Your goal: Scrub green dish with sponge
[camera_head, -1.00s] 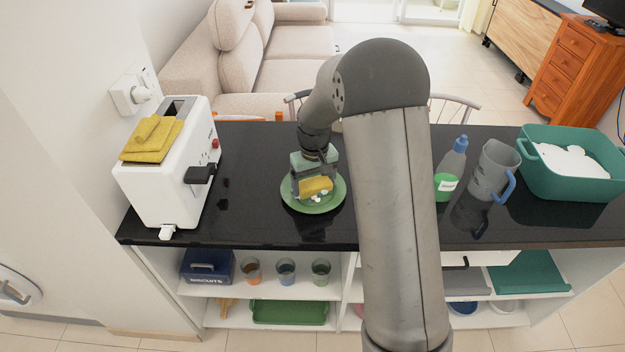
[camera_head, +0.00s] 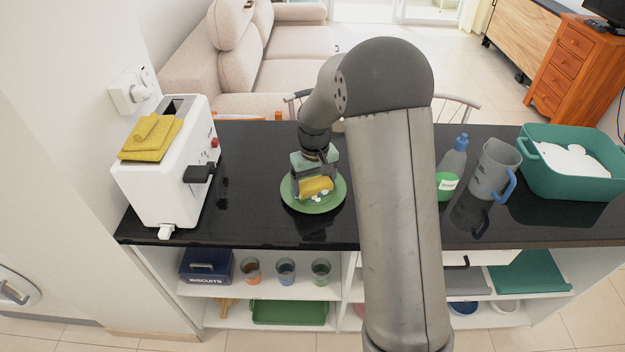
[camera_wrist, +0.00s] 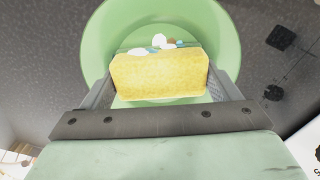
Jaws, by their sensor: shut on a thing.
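The green dish (camera_head: 330,204) lies on the black countertop, left of my arm in the head view. It also shows in the wrist view (camera_wrist: 225,40), below the sponge. The yellow sponge (camera_head: 317,186) is held between the fingers of my gripper (camera_head: 315,188). In the wrist view the sponge (camera_wrist: 160,76) fills the space between both fingers, over the dish. White and bluish blobs (camera_wrist: 158,42) sit on the dish just beyond the sponge. I cannot tell whether the sponge touches the dish.
A white toaster (camera_head: 165,180) with yellow cloths (camera_head: 150,140) stands on the left. A soap bottle (camera_head: 450,168), a jug (camera_head: 494,170) and a teal tub (camera_head: 570,183) stand on the right. The countertop (camera_head: 250,180) is clear between toaster and dish.

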